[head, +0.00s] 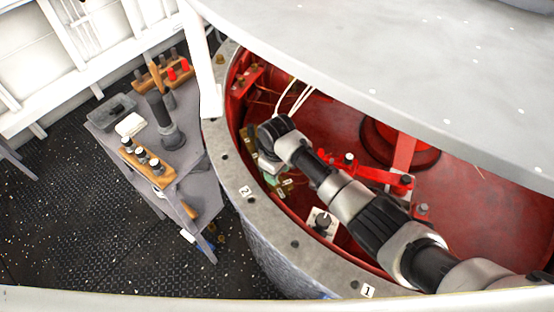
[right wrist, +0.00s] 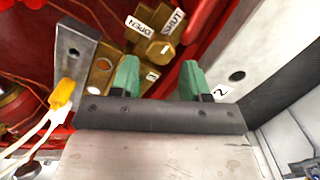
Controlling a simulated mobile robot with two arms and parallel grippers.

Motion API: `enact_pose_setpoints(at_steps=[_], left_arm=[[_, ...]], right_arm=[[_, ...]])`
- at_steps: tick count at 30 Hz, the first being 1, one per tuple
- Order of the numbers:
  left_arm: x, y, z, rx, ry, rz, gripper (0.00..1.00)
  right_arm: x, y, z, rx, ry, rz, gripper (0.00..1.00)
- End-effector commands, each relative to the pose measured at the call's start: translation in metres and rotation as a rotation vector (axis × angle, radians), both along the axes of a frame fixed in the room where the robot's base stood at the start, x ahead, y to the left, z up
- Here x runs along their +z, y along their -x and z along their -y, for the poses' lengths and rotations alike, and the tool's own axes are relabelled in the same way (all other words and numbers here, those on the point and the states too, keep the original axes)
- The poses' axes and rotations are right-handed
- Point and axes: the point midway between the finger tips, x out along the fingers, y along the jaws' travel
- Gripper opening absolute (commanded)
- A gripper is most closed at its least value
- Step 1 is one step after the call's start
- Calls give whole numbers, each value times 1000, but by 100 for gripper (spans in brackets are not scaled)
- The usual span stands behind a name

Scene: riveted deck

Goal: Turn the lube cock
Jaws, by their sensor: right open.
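A brass cock (right wrist: 162,50) with a hexagonal body shows in the right wrist view, with white OPEN and SHUT labels beside it. In the head view, brass parts (head: 287,187) show just inside the rim of the red well, partly behind my arm. My right gripper (right wrist: 160,64) has green fingers spread apart, one on each side of the brass cock in the picture. Nothing is held between them. Whether the fingers touch the cock cannot be told. In the head view my right gripper (head: 269,176) is mostly hidden beneath my wrist. My left gripper is not in view.
The grey rim (head: 248,195) curves around the red well. A grey bracket (right wrist: 75,55) and a yellow plug (right wrist: 63,94) with white cables are close by. A black knob (head: 322,220) sits nearer the front. A grey bench (head: 110,140) with tools stands left. A pale panel (head: 400,60) overhangs.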

Motion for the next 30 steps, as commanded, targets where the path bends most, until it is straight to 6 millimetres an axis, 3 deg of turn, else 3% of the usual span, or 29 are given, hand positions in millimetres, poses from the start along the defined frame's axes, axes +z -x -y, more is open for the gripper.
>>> enact_pose_setpoints(at_steps=[6,12,30], left_arm=[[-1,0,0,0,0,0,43],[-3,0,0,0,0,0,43],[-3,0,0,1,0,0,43]], right_arm=[[43,0,0,1,-2,4,46],[63,0,0,0,-2,1,46],[66,0,0,0,-1,1,46]])
